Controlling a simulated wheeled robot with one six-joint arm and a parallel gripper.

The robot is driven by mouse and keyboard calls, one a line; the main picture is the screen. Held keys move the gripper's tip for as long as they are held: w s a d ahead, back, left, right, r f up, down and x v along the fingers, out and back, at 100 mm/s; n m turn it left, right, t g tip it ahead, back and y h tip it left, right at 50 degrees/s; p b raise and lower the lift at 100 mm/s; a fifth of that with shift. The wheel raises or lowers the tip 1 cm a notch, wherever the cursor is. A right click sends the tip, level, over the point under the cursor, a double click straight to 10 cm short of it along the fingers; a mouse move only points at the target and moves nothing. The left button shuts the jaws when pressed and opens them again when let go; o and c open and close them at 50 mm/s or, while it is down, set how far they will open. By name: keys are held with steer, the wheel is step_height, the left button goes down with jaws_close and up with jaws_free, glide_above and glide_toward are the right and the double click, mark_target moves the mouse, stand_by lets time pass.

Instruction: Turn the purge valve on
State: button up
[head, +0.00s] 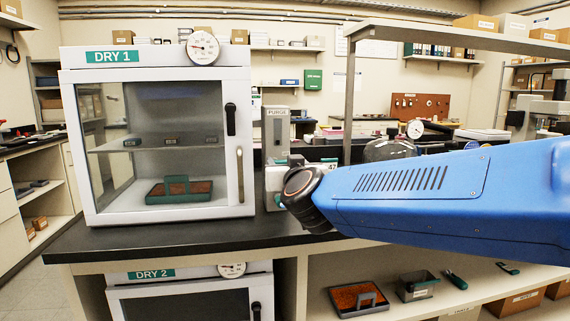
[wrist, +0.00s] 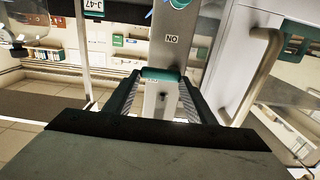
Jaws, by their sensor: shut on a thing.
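The purge valve's post is a grey upright panel marked PURGE (head: 277,113), standing just right of the DRY 1 cabinet (head: 160,55). In the wrist view my gripper (wrist: 160,88) has its two dark fingers on either side of the valve's pale handle (wrist: 161,98), which has a teal end, and is shut on it. A grey upright with an NO label (wrist: 171,39) and a partly seen teal round mark rises beyond it. In the head view my blue arm reaches in from the right and its wrist hides most of the valve and handle.
The DRY 1 door with its vertical handle (head: 240,175) is shut, close left of the valve; a pale curved handle (wrist: 257,75) shows at right in the wrist view. A shelf post (head: 349,100) stands behind my arm. The black bench top (head: 170,236) is clear in front.

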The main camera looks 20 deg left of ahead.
steer(key=shift+m, duration=0.3)
steer(key=shift+s+a+f+m, duration=0.15)
steer(key=shift+f+m, duration=0.35)
steer(key=shift+m, duration=2.35)
steer(key=shift+s+a+f+m, duration=0.15)
steer(key=shift+f+m, duration=0.4)
steer(key=shift+m, duration=2.35)
steer(key=shift+s+a+f+m, duration=0.1)
steer(key=shift+a+f+m, duration=0.3)
steer(key=shift+m, duration=2.45)
steer(key=shift+d+f, duration=0.1)
steer(key=shift+d, duration=0.05)
steer(key=o, duration=1)
steer(key=shift+o, duration=0.2)
